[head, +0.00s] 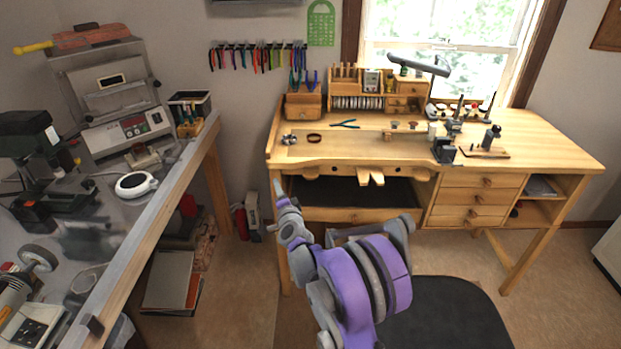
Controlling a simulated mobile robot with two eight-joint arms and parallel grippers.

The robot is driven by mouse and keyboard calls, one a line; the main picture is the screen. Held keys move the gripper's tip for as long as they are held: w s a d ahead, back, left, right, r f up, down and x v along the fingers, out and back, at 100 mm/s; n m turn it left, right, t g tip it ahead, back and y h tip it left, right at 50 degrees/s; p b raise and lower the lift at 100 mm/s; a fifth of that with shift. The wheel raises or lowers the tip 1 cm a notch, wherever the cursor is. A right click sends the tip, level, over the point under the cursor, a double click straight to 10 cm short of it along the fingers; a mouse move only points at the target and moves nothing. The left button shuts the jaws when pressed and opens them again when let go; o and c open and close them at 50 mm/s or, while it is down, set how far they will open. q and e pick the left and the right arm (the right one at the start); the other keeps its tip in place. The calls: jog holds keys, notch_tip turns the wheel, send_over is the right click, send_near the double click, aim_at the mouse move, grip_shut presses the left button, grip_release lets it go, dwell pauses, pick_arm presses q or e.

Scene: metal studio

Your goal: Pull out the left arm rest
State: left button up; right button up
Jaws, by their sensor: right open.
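The wooden jeweller's bench (500,162) stands against the back wall. The left arm rest (311,172) looks like a thin wooden piece under the front edge of the bench top, left of the notched bench pin (370,177). It sits about flush with the front; its exact outline is too small to tell. My right gripper (278,189) is at the end of the purple and grey arm, in front of the bench's left corner. It appears left of and slightly below the arm rest, open and empty. Depth between them is unclear. My left gripper is not in view.
Below the bench top is a dark open tray (350,193); drawers (470,197) are on the right. A dark round seat (445,315) stands in front. A cluttered side table (150,240) runs along the left. Floor between side table and bench is partly clear.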

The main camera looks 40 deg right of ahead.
aim_at(310, 179)
jog(key=d+f+m+g+h, duration=0.2)
jog(key=d+f+m+h, duration=0.4)
jog(key=d, duration=0.5)
jog(key=shift+m+y, duration=0.3)
jog(key=shift+y, duration=0.2)
jog(key=x, duration=0.3)
jog(key=p+x, duration=0.1)
jog(key=x, duration=0.2)
jog(key=f+p+x, duration=0.1)
jog(key=x, duration=0.1)
jog(key=shift+w+d, duration=0.1)
jog(key=shift+d, duration=0.4)
jog(key=shift+w+d, duration=0.5)
jog(key=shift+c, duration=0.3)
grip_shut()
jog(key=shift+a, duration=0.1)
